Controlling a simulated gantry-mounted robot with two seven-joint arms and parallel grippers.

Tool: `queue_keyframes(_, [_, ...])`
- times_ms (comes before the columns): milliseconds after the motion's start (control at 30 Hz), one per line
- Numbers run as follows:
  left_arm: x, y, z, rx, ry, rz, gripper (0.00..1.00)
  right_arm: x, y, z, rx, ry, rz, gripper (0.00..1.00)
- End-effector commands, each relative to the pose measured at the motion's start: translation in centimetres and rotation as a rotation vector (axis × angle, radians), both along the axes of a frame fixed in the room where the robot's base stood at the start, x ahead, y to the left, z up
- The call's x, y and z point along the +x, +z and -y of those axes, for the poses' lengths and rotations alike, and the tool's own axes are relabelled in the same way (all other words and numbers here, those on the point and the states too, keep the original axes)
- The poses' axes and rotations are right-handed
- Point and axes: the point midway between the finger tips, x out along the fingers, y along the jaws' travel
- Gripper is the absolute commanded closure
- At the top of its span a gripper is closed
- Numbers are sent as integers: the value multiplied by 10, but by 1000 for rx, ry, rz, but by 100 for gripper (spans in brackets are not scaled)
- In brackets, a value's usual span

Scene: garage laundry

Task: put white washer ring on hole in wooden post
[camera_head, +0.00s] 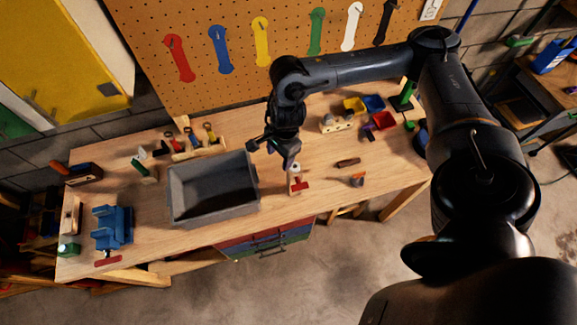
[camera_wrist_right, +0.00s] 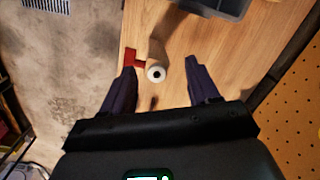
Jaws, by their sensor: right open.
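The white washer ring (camera_wrist_right: 156,73) shows in the right wrist view as a small white disc with a dark centre, between my fingers and apart from both. My right gripper (camera_wrist_right: 160,67) is open above it and empty. In the head view my right gripper (camera_head: 283,159) hangs just right of the grey bin, pointing down. A small white spot, seemingly the ring (camera_head: 295,167), shows beside it on a pale wooden piece (camera_head: 292,180), probably the post, with a red part (camera_head: 301,185) in front. I cannot tell whether the ring sits on the post. My left gripper is out of view.
A grey bin (camera_head: 180,209) stands left of the gripper on the workbench (camera_head: 225,229). A blue vise (camera_head: 111,227) is at the front left. A wooden-handled item (camera_head: 348,162) lies to the right, with small coloured bins (camera_head: 383,120) behind. A pegboard (camera_head: 200,22) rises at the back.

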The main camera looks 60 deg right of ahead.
Motion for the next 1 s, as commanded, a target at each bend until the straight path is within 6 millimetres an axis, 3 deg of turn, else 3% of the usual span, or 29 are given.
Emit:
queue_keyframes(100, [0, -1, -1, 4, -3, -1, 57, 15, -21, -77, 125, -112, 83, 40])
queue_keyframes(200, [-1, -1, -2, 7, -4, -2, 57, 23, -27, -154, 302, -300, 148, 40])
queue_keyframes(300, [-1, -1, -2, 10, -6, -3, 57, 25, -19, -225, 520, -565, 166, 40])
queue_keyframes(433, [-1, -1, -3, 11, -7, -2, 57, 25, 3, -286, 801, -1007, 104, 40])
queue_keyframes(500, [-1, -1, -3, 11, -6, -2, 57, 25, 16, -302, 937, -1286, 36, 40])
queue_keyframes(600, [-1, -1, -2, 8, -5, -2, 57, 25, 28, -304, 1095, -1733, -90, 40])
queue_keyframes(700, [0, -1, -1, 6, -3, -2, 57, 20, 27, -283, 1194, -2223, -230, 40])
queue_keyframes(833, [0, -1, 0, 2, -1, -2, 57, -2, 8, -238, 1213, -2858, -378, 40])
queue_keyframes(867, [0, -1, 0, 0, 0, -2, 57, -10, 2, -228, -1119, 2792, 374, 40])
queue_keyframes(1000, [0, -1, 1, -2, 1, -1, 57, -51, -25, -186, -748, 2414, 307, 40])
